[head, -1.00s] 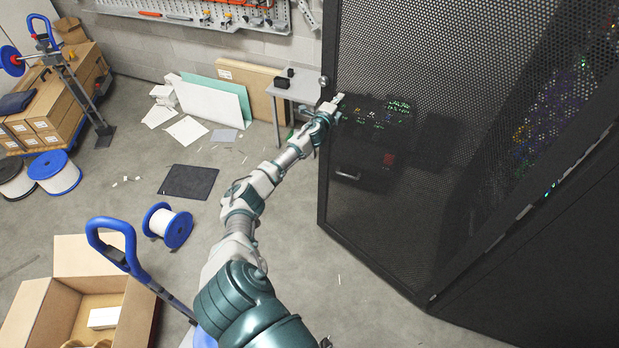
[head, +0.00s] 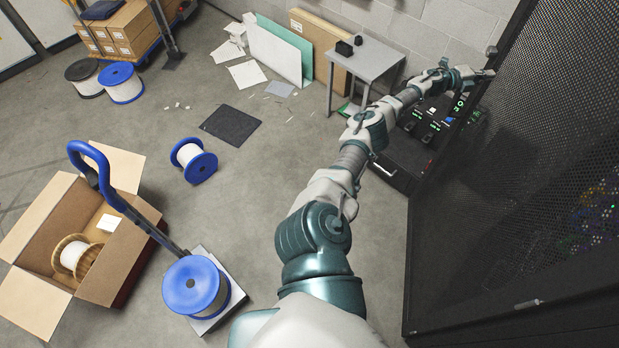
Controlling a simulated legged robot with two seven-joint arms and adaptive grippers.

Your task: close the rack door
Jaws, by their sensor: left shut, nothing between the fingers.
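The rack door (head: 540,150) is a tall black perforated mesh panel filling the right side of the head view. Coloured lights of equipment show through its mesh. A small round knob (head: 491,51) sits at its far edge. My left arm reaches up from the bottom, and my left gripper (head: 484,74) is shut and empty at that far edge, just below the knob. It looks close to the mesh, but I cannot tell if it touches. How far the door stands open is not clear. My right gripper is out of view.
A small grey table (head: 372,57) stands behind my arm near the wall. Black equipment with green lights (head: 428,130) is beside the door. An open carton (head: 125,245), a blue spool (head: 194,161) and a spool on a cart (head: 195,287) stand left.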

